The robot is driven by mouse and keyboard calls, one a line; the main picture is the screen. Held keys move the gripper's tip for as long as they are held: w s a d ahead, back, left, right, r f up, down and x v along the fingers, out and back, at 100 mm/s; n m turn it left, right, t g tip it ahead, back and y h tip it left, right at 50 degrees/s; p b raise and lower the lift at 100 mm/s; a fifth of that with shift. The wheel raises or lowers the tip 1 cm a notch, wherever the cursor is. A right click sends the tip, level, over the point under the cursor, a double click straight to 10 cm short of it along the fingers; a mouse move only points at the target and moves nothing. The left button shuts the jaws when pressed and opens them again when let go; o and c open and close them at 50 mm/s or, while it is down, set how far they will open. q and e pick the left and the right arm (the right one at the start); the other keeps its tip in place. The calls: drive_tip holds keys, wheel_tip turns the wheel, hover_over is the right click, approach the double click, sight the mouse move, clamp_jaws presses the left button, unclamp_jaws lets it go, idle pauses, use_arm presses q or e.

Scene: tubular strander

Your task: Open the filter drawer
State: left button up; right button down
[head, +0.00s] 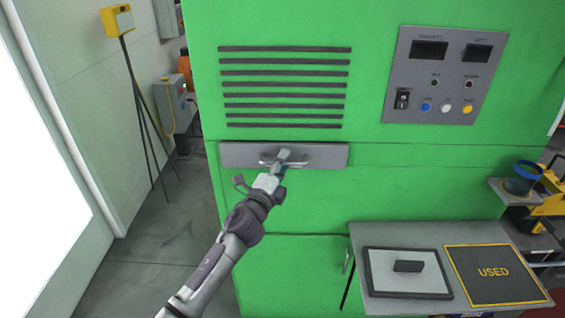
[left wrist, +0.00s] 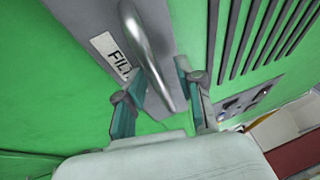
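The filter drawer (head: 235,155) is a grey front panel in the green cabinet, below the dark vent slots, and looks flush with the cabinet. Its metal bar handle (head: 302,157) shows at the middle of the panel, partly hidden by my left gripper (head: 281,163). In the left wrist view the silver handle (left wrist: 148,50) runs between the two teal fingers of my left gripper (left wrist: 160,105), which stand apart with a gap to the bar. A label reading "FILT" (left wrist: 112,55) sits beside the handle. My right gripper is not in view.
A grey side table (head: 365,235) at the lower right holds a framed filter panel (head: 385,275) and a dark mat marked "USED" (head: 465,290). A control panel (head: 445,75) is at the upper right. A yellow box on a stand (head: 117,20) is at the left; the floor there is clear.

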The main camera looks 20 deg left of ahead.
use_arm(q)
drive_tip(key=shift+c, duration=0.2)
clamp_jaws()
